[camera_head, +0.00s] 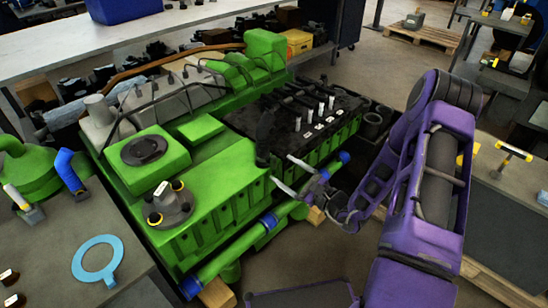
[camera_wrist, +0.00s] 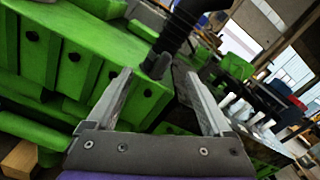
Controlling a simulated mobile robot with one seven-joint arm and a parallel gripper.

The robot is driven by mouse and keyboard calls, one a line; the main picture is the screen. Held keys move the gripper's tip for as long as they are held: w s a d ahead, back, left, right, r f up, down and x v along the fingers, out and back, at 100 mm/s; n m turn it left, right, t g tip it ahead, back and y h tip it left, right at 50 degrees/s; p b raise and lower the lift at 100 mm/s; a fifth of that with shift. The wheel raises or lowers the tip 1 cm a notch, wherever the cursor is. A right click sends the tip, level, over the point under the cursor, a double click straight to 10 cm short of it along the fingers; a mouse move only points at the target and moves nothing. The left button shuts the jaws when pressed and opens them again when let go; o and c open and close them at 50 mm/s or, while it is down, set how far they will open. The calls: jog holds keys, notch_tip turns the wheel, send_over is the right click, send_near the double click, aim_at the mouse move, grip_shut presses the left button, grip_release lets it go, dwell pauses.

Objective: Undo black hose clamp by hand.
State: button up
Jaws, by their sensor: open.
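A black hose (camera_wrist: 180,30) comes down from the top of the wrist view to a dark grey fitting (camera_wrist: 156,65) at the green engine's edge. I cannot clearly make out the black clamp on it. My gripper (camera_wrist: 157,76) is open and empty, its two fingers spread with the hose's lower end beyond and between the tips. In the head view my gripper (camera_head: 281,169) is beside the green engine (camera_head: 215,190), near its right front edge. A dark shape (camera_head: 265,132) that may be the hose stands just behind the fingers.
Blue-ended green pipes (camera_head: 268,221) run along the engine's near side. The black engine top with several pale cylinders (camera_head: 331,103) lies beyond my gripper. A grey bench (camera_head: 120,245) with a blue ring (camera_head: 98,262) is at left. Open floor (camera_head: 300,255) lies in front.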

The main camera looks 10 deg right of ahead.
aim_at(276, 164)
jog(key=m+p, duration=0.2)
jog(key=m, duration=0.2)
jog(key=shift+r+m, duration=0.15)
jog(key=shift+m, duration=0.15)
jog(key=w, duration=0.1)
jog(key=w+a, duration=0.1)
jog(key=a, duration=0.1)
jog(key=shift+w+f+m+b, duration=0.25)
jog(key=shift+w+m+b, duration=0.05)
jog(key=shift+w+b, duration=0.1)
jog(key=shift+x, duration=0.8)
jog(key=shift+r, duration=0.1)
grip_shut()
